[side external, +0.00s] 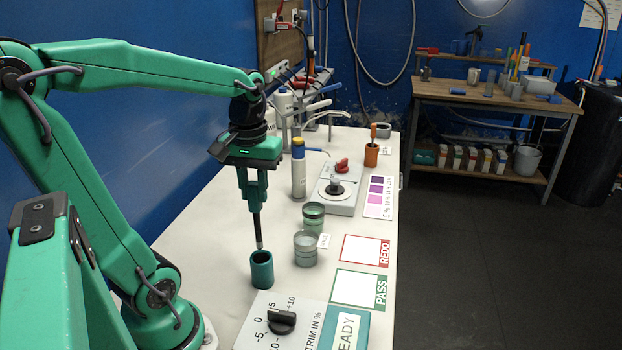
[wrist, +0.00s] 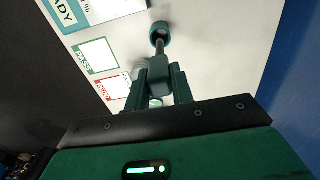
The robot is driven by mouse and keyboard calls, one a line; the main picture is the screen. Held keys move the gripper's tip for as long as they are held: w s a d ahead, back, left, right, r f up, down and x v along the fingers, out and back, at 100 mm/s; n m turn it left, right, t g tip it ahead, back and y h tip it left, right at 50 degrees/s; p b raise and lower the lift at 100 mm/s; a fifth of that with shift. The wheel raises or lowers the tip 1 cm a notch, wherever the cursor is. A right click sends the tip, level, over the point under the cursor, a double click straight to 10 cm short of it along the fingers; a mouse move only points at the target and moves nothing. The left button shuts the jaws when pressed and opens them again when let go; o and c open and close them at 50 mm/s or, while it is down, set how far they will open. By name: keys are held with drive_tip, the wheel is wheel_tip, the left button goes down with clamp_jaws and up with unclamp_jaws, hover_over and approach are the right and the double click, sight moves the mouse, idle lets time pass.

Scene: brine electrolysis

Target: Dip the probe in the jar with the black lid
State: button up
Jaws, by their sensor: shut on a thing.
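My gripper (side external: 254,203) is shut on the probe (side external: 258,228), a dark rod with a pale metal tip, held upright, tip down. The tip is just above the mouth of a teal cup (side external: 262,275). In the wrist view, the probe (wrist: 160,47) extends from my gripper (wrist: 160,74) towards the cup (wrist: 156,29). Two short jars stand right of the probe: a farther one with a dark green top (side external: 313,217) and a nearer one with a greyish top (side external: 305,252). I cannot make out a clearly black lid on either.
A trim panel with a black knob (side external: 282,321) lies in front of the cup. REDO (side external: 366,251) and PASS (side external: 361,288) cards lie to the right. Behind stand a blue-and-yellow-topped bottle (side external: 299,170), a grey device (side external: 327,202) and an orange cup (side external: 371,155).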

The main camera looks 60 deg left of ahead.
drive_tip(key=shift+w, duration=0.1)
drive_tip(key=shift+w+a+r, duration=0.2)
drive_tip(key=shift+w+a, duration=0.1)
drive_tip(key=shift+w, duration=0.2)
drive_tip(key=w+a+r, duration=0.1)
drive_tip(key=w+a, duration=0.3)
drive_tip(key=w, duration=0.4)
drive_tip(key=w+a+r+t, duration=0.1)
drive_tip(key=w+a, duration=0.4)
drive_tip(key=w, duration=0.4)
drive_tip(key=shift+w+a+r+y, duration=0.2)
drive_tip(key=shift+w+a+y, duration=0.1)
drive_tip(key=shift+f, duration=0.25)
wheel_tip(320, 180, down, 12)
drive_tip(key=shift+w+r, duration=0.15)
idle(1.1)
idle(3.0)
